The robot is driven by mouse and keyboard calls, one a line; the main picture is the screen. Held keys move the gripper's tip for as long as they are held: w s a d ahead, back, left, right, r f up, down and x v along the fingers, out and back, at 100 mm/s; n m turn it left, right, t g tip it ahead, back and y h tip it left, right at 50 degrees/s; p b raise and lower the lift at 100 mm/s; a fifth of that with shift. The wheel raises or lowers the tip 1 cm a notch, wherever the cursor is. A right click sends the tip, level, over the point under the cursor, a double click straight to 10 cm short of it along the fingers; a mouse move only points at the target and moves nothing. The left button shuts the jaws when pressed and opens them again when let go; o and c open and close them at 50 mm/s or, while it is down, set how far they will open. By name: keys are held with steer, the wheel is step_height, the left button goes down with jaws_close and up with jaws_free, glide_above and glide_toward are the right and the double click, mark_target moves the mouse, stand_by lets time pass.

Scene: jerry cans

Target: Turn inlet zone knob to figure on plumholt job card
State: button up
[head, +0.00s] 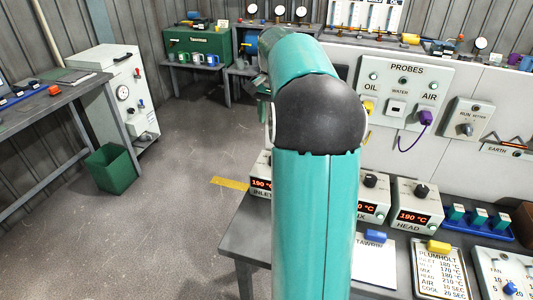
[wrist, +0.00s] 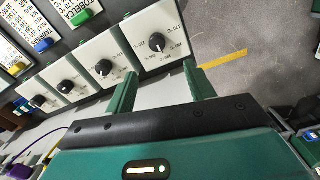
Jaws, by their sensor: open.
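The inlet zone box (head: 261,180) is at the left end of the row in the head view, partly hidden by my arm; its red display reads 190 °C. In the wrist view the end box with a black knob (wrist: 156,44) appears to be the same one. My gripper (wrist: 160,78) is open and empty in the wrist view, its two fingers apart and pointing at that box; the knob appears beyond the fingertips, not between them. The Plumholt job card (head: 440,272) lies on the bench; its small inlet line appears to read 180 °C. My gripper is hidden in the head view.
The head zone box (head: 415,208) and another zone box (head: 371,200) stand further right, each with a knob on top. Yellow (head: 438,247) and blue (head: 376,237) blocks sit on the cards. The probes panel (head: 405,85) stands behind. Open floor lies left of the bench.

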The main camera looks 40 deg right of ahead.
steer(key=f, duration=1.3)
steer(key=shift+s+d+f, duration=0.2)
steer(key=shift+s+f, duration=0.15)
steer(key=shift+f, duration=0.05)
steer(key=c, duration=1)
steer(key=shift+n, duration=0.3)
steer(key=n, duration=0.9)
